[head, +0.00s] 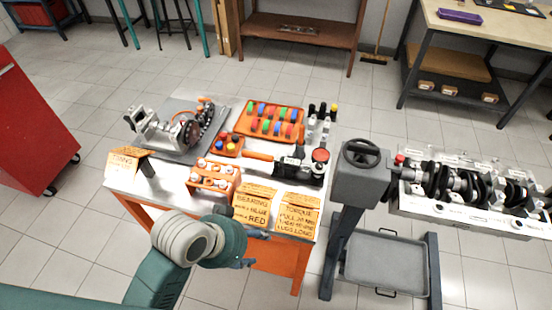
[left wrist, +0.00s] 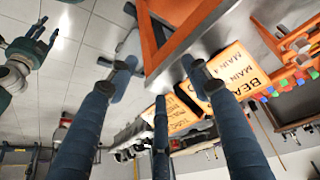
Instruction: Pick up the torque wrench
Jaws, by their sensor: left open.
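The torque wrench, seen small in the head view, appears to be the tool with an orange handle (head: 258,156) lying across the workbench (head: 178,183) behind the paper signs. Its dark body runs right, towards a round red-and-black part; where it ends is unclear. My left gripper (head: 248,240) is open and empty at the front edge of the bench, short of the tool. In the left wrist view its spread blue fingers (left wrist: 158,85) hold nothing. What seems to be my right gripper (left wrist: 36,44) shows at that view's left, too small to read.
Folded signs, one for bearings (head: 256,204) and one for torque (head: 298,217), stand at the front edge between gripper and tool. An orange tray of coloured parts (head: 270,122) lies behind. A grey stand (head: 360,180) and crankshaft block (head: 470,190) are at right.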

